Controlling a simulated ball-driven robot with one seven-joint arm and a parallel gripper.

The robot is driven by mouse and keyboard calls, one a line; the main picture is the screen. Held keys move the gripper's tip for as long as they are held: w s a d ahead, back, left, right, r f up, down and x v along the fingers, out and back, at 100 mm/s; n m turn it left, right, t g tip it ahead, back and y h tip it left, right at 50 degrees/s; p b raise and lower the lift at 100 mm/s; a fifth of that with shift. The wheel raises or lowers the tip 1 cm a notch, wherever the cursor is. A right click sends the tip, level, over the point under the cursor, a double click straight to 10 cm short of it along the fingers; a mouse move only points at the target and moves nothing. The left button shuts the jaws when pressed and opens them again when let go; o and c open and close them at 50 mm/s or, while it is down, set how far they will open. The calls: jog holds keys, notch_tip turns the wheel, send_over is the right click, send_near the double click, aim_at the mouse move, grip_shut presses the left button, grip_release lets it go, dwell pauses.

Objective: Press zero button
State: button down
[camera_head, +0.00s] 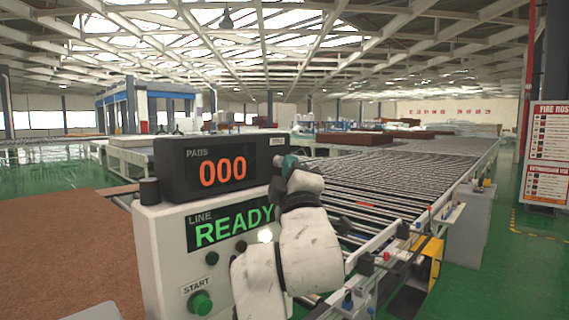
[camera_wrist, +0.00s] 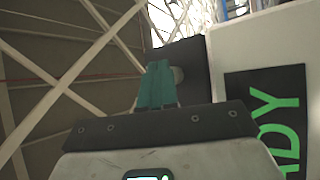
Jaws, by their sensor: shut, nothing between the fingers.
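A dark counter box (camera_head: 220,185) on top of the control cabinet (camera_head: 155,260) reads "PADS" with "000" in orange. A small pale label (camera_head: 277,142) sits at its upper right; its text is too small to read. My gripper (camera_head: 288,161) is at the right end of the box, just below that label, and hides the face there. In the wrist view, the teal fingers of my gripper (camera_wrist: 159,68) are shut and empty.
A green "READY" screen (camera_head: 230,226) is on the cabinet front, with a green START button (camera_head: 200,303) below. A roller conveyor (camera_head: 400,170) runs back on the right. A brown mattress pad (camera_head: 60,240) lies at left.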

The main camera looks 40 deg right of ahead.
jog(key=shift+w, duration=0.25)
jog(key=shift+s, duration=0.15)
dwell(0.4)
jog(key=shift+s+p, duration=0.6)
jog(key=shift+s, duration=0.5)
jog(key=s+p, duration=0.2)
jog(key=s, duration=0.3)
jog(key=shift+d, duration=0.1)
dwell(0.6)
